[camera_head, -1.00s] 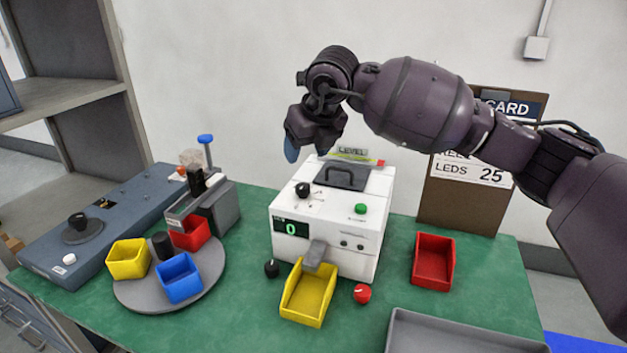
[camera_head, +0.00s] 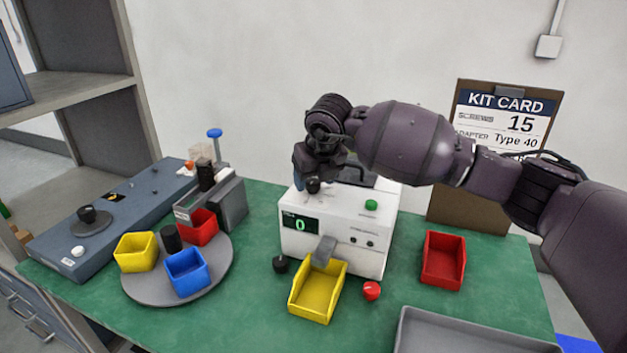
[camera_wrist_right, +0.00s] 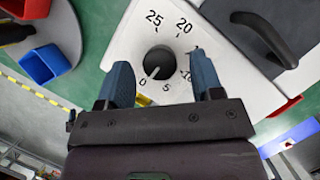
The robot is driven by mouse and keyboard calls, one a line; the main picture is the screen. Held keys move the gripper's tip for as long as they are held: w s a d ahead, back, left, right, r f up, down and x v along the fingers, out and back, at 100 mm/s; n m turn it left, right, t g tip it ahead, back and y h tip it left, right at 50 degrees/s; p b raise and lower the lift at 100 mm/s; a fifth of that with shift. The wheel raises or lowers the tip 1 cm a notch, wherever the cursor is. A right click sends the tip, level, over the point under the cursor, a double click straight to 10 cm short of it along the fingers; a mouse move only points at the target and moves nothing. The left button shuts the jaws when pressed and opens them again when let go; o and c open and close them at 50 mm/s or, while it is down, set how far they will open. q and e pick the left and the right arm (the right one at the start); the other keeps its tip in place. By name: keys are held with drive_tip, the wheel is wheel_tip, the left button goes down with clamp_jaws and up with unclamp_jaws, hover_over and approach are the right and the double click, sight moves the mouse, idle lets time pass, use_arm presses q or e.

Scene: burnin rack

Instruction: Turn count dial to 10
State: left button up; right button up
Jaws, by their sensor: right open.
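The count dial (camera_head: 313,185) is a black knob on top of the white counting machine (camera_head: 345,258), near its left front. In the right wrist view the dial (camera_wrist_right: 158,62) sits among printed numbers 0, 5, 10, 20 and 25, and its white pointer mark faces 0. My right gripper (camera_wrist_right: 162,82) is open, with its two blue fingers on either side of the dial, apart from it. In the head view the right gripper (camera_head: 301,180) is over the machine's left front and partly covers the dial's surroundings. The green display (camera_head: 300,225) reads 0. My left gripper is not seen.
A yellow bin (camera_head: 318,293) stands under the machine's chute. A red bin (camera_head: 444,259) is to the right and a grey tray (camera_head: 470,335) in front. A turntable (camera_head: 222,275) with coloured bins is left. The kit card (camera_head: 505,118) reads screws 15. A black handle (camera_wrist_right: 270,38) rises beside the dial.

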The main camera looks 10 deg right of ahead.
drive_tip(key=shift+w+f, duration=0.15)
drive_tip(key=shift+f, duration=0.2)
drive_tip(key=c, duration=0.9)
